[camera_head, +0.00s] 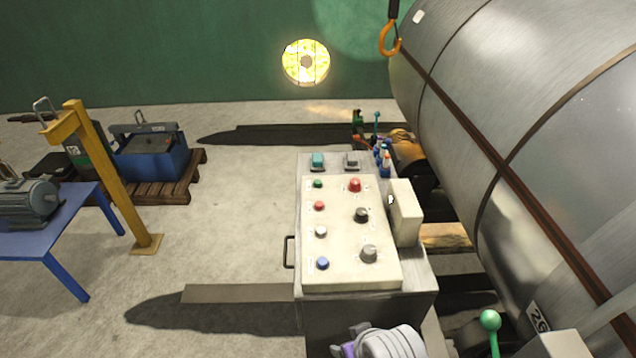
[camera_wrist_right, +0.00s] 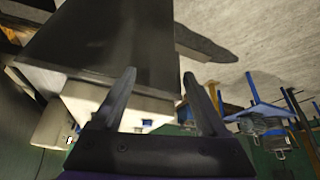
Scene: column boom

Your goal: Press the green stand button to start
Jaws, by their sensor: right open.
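The control stand (camera_head: 420,285) is a grey metal box with a sloping cream panel (camera_head: 337,270) on top. The small green button (camera_head: 318,184) is at the panel's far left corner, above a red, a white and a blue button in the same column. My right gripper (camera_wrist_right: 158,75) is open and empty in the right wrist view, its two fingers apart. The dark side of the stand and a pale part of it (camera_wrist_right: 110,106) show beyond the fingers. In the head view, part of my right arm shows at the bottom, near the stand's front; its fingers are hidden. My left gripper is not in view.
A large red button (camera_head: 355,185) and two knobs (camera_head: 369,254) fill the panel's right column. A cream box (camera_head: 405,213) stands at its right edge. A large metal cylinder (camera_head: 500,130) is on the right. A blue table (camera_head: 70,230) and yellow post (camera_head: 105,165) stand left.

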